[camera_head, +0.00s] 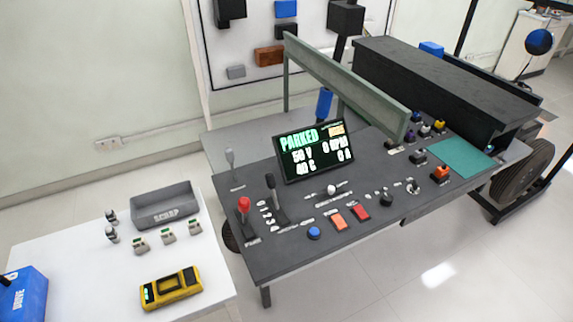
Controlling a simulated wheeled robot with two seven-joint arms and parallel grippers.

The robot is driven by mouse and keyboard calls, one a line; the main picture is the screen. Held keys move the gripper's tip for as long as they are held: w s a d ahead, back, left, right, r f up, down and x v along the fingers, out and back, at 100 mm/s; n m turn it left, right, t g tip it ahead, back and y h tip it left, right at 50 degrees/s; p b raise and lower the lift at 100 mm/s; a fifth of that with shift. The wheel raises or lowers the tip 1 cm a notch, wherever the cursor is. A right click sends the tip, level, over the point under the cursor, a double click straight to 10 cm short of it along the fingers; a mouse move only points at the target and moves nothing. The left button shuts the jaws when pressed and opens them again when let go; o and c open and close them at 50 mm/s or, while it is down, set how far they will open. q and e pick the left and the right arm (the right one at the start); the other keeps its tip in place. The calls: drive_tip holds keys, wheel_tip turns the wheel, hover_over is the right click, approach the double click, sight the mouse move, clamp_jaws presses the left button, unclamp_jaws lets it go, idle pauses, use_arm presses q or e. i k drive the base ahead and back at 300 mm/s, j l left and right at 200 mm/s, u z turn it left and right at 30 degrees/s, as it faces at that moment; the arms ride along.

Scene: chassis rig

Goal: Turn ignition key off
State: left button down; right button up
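The dark console (300,257) stands in the middle of the view with its screen (315,151) upright, reading PARKED, 50 V, 0 mph, 40 C and 0 A. I cannot surely tell the ignition key at this size. A small dark switch with a light top (413,187) and a round black knob (386,199) sit near the console's front right edge; either could be the key, and their turned position is not readable. Neither of my grippers is in view.
A red-topped lever (243,204), black lever (270,183), blue button (314,232), orange button (338,221) and red button (361,212) are on the console. A white table (75,285) at left holds a grey SCRAP bin (165,211) and yellow device (171,290). Floor in front is clear.

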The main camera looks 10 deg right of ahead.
sight(414, 185)
drive_tip(key=z, duration=1.25)
